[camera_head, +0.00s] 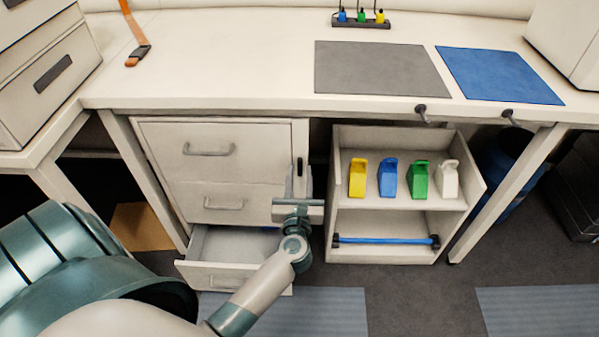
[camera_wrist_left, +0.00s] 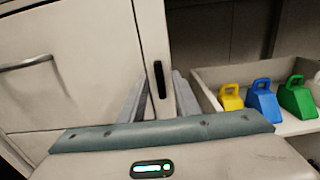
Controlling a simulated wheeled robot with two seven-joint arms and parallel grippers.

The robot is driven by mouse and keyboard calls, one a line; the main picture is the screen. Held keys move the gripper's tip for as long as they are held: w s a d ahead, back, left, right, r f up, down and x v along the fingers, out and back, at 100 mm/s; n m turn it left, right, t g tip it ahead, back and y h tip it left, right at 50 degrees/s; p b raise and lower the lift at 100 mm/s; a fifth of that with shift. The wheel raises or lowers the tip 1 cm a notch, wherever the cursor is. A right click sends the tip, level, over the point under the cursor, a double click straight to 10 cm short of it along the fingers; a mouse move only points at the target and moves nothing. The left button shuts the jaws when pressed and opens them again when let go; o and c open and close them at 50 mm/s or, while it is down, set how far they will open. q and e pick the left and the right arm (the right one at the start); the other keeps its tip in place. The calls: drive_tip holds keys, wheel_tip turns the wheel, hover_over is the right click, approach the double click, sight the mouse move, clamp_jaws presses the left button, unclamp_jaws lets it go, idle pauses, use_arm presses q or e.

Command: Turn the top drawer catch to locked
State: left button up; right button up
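The top drawer catch is a small black upright bar (camera_head: 300,167) on the cabinet's right front post; it also shows in the left wrist view (camera_wrist_left: 159,80). It stands vertical. The top drawer (camera_head: 220,165) is shut. My left gripper (camera_head: 299,180) is just in front of the post, at the catch's lower end. In the left wrist view its two fingers (camera_wrist_left: 160,90) are apart, with the catch showing between their tips. I cannot tell whether they touch it. My right gripper is not in view.
The middle drawer (camera_head: 223,201) is shut, and the bottom drawer (camera_head: 212,277) is pulled out below my left arm. A shelf unit (camera_head: 333,220) with yellow, blue, green and white scoop-like items stands to the right. The worktop (camera_head: 230,60) overhangs the cabinet.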

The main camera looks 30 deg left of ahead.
use_arm(q)
drive_tip(key=shift+w+a, duration=0.2)
drive_tip(key=shift+w, duration=0.1)
clamp_jaws()
